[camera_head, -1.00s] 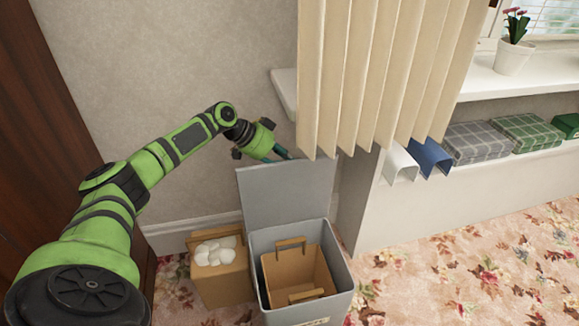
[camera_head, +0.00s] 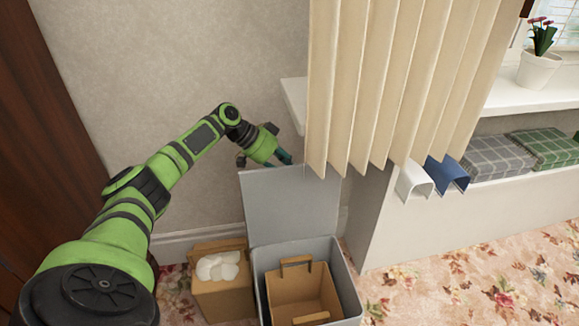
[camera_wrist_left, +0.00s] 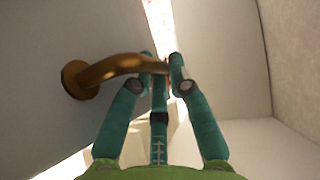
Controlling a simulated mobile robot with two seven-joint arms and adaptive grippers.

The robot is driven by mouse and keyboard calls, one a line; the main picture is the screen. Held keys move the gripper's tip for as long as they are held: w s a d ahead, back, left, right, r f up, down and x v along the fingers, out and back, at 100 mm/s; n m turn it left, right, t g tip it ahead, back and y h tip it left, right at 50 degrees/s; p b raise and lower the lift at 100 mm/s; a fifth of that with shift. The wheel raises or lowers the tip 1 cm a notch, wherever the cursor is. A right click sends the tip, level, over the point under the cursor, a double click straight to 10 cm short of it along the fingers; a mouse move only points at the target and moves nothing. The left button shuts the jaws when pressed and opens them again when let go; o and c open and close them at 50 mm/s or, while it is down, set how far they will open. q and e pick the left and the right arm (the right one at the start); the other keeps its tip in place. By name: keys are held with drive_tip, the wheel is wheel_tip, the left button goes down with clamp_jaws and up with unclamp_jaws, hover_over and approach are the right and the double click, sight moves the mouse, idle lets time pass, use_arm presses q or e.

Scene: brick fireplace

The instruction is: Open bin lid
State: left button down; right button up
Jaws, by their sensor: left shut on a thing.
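The grey bin (camera_head: 347,292) stands on the floor with its grey lid (camera_head: 288,205) raised, standing roughly upright at the back rim. My left gripper (camera_head: 284,158) is at the lid's top edge in the head view. In the left wrist view, a bronze curved handle (camera_wrist_left: 112,68) sticks out from a grey surface, the lid. The teal fingers of my left gripper (camera_wrist_left: 168,75) are shut on the handle's far end. The handle is hidden behind the lid in the head view. My right gripper is not in view.
A brown container (camera_head: 295,287) with handles sits inside the bin. A brown box (camera_head: 222,293) with white items stands left of it. A pleated curtain (camera_head: 400,80) hangs close to the gripper. A white windowsill (camera_head: 490,88) and low shelf are at right. The floral carpet (camera_head: 490,275) is clear.

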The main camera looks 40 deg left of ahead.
use_arm(q)
drive_tip(key=c, duration=1.4)
unclamp_jaws()
drive_tip(key=shift+d+f, duration=0.1)
drive_tip(key=v, duration=1.2)
